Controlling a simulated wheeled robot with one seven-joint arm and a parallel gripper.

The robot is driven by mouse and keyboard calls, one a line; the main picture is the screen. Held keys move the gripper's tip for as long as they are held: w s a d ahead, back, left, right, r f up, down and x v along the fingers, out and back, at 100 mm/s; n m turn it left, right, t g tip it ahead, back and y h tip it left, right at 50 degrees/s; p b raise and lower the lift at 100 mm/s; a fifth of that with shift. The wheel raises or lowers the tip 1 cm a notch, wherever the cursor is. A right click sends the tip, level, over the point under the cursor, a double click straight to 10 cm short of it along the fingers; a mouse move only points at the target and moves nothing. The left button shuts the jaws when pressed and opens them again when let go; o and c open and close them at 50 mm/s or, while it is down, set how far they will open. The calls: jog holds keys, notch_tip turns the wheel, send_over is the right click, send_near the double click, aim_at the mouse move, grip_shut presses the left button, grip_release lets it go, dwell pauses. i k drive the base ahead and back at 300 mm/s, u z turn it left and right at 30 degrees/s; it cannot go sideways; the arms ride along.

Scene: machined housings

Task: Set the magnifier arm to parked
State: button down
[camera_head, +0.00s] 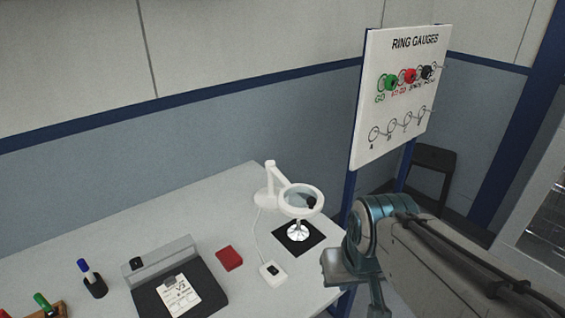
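The white magnifier arm (271,175) stands near the back right of the grey bench. Its jointed post rises from a base, and its round lens ring (301,212) reaches out to the right and toward me. A small black knob shows at the ring's right side. The ring hangs over a shiny metal piece (298,233) on a black mat (315,240). My arm (375,228) comes in from the lower right, to the right of the magnifier and apart from it. I make out no gripper fingers.
A white box with a black switch (269,271) and a red block (229,258) sit left of the mat. The ring gauge board (397,150) rises beyond the bench's right end.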

aim_at(315, 203)
jog(key=u, duration=1)
jog(key=k, duration=0.85)
jog(key=z, duration=0.65)
jog(key=i, duration=1)
